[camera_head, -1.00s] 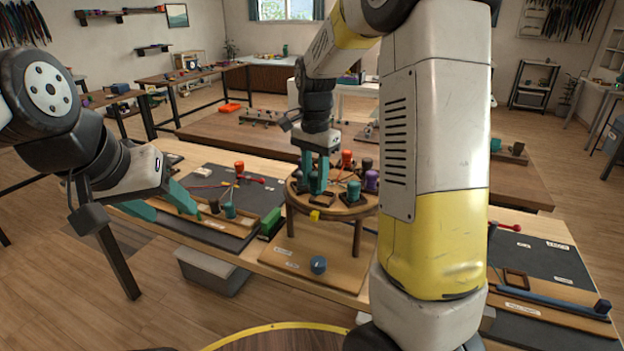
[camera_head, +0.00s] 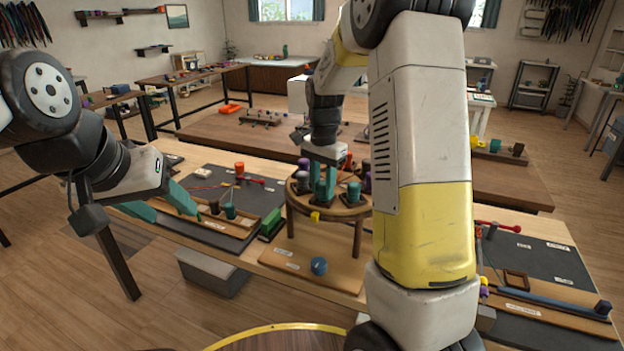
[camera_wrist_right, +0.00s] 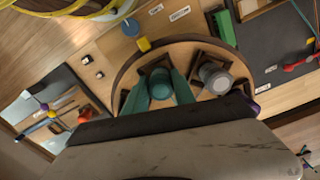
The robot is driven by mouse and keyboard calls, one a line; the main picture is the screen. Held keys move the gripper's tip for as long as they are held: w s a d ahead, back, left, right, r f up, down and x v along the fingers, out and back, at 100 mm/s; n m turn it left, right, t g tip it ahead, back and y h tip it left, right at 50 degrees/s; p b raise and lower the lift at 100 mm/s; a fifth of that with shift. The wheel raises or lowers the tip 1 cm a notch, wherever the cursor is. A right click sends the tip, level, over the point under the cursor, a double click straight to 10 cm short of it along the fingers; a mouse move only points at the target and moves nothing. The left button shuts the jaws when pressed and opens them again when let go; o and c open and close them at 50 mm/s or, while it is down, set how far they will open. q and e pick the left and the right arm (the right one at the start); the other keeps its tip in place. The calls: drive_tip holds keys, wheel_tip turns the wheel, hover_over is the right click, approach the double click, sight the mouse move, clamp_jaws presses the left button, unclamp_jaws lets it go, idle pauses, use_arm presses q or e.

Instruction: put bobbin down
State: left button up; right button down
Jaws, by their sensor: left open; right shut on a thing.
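A round wooden stand (camera_head: 350,213) carries several coloured bobbins in dark square seats around its top. My right gripper (camera_head: 322,188) is over the near part of this stand, pointing down. In the right wrist view its teal fingers are shut on a teal bobbin (camera_wrist_right: 160,82) low at the stand's top; I cannot tell whether it touches its seat. A grey bobbin (camera_wrist_right: 215,76) sits beside it. Another teal bobbin (camera_head: 354,190) stands right of the gripper. My left gripper (camera_head: 160,205) is open and empty over the left tray's near edge. My right arm hides the stand's right side.
A dark mat (camera_head: 225,185) on the left holds an orange bobbin (camera_head: 239,168). Dark and teal bobbins (camera_head: 230,210) stand in a wooden tray there. A green block (camera_head: 270,224) and a blue knob (camera_head: 319,265) are nearby. Another mat (camera_head: 535,262) lies right.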

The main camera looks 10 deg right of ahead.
sight(323, 183)
drive_tip(key=shift+f, duration=0.2)
drive_tip(key=c, duration=1)
unclamp_jaws()
drive_tip(key=shift+c, duration=0.2)
wheel_tip(323, 183, up, 12)
drive_tip(key=r, duration=0.1)
drive_tip(key=s+a+r+n+t+y, duration=0.1)
drive_tip(key=s+n+t, duration=0.5)
drive_tip(key=s, duration=1.8)
drive_tip(key=a+n+y, duration=0.1)
drive_tip(key=n, duration=0.3)
drive_tip(key=shift+r, duration=0.15)
